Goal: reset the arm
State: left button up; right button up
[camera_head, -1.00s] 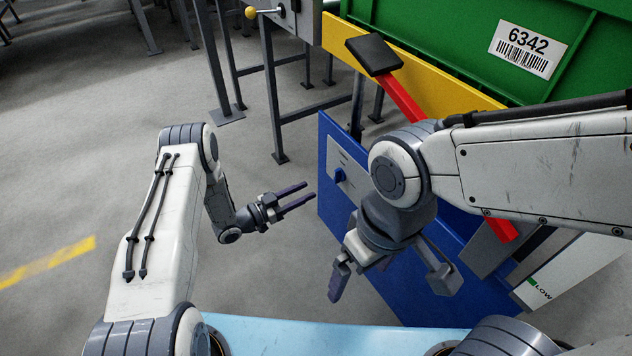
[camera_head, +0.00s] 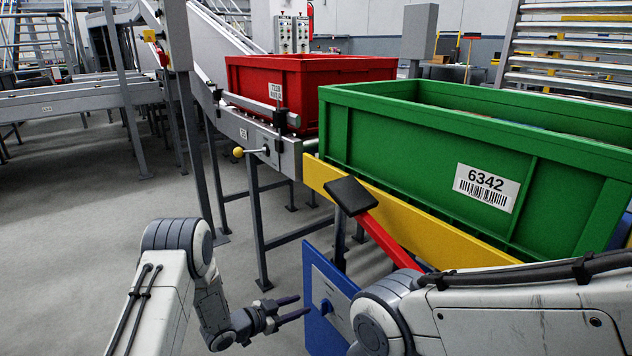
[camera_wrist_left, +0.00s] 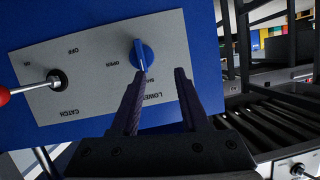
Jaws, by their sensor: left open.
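My left gripper (camera_head: 298,307) is open and empty, low in the head view, pointing right at a blue panel (camera_head: 326,335). In the left wrist view its two dark fingers (camera_wrist_left: 160,74) stand apart just in front of the panel's grey plate (camera_wrist_left: 98,38). My left arm (camera_head: 165,285) is bent at the elbow. My right arm (camera_head: 530,305) reaches in from the right; its gripper is below the picture. A red bar (camera_head: 388,240) with a black pad (camera_head: 351,196) at its upper end slants behind my right arm.
The plate carries a blue knob (camera_wrist_left: 142,56) by the fingertips and a toggle (camera_wrist_left: 56,80) marked CATCH. A green crate (camera_head: 430,175) stands above a yellow beam (camera_head: 440,238). A red crate (camera_head: 310,80) sits on a conveyor. Floor at left (camera_head: 90,220) is clear.

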pick_arm(q)
jog(key=s+d+r+n+g+y+p, duration=0.1)
jog(key=s+d+r+y, duration=0.2)
jog(key=r, duration=0.4)
jog(key=s+d+r+n+g+y, duration=0.1)
jog(key=s+r+y, duration=0.3)
jog(key=r, duration=0.3)
jog(key=s+a+r+n+g+y+p, duration=0.1)
jog(key=s+r+g, duration=0.35)
jog(key=s, duration=1.15)
jog(key=s+a+r+n+g+y+p, duration=0.1)
jog(key=s+a+r+g+y, duration=0.35)
jog(key=s, duration=1.15)
notch_tip(320, 180, up, 38)
jog(key=d+t+h+p, duration=0.1)
jog(key=d+h+p, duration=0.1)
jog(key=p, duration=3.5)
jog(key=shift+w+d+t+h, duration=0.3)
jog(key=shift+w+h, duration=0.05)
jog(key=shift+f, duration=0.1)
jog(key=shift+d, duration=0.1)
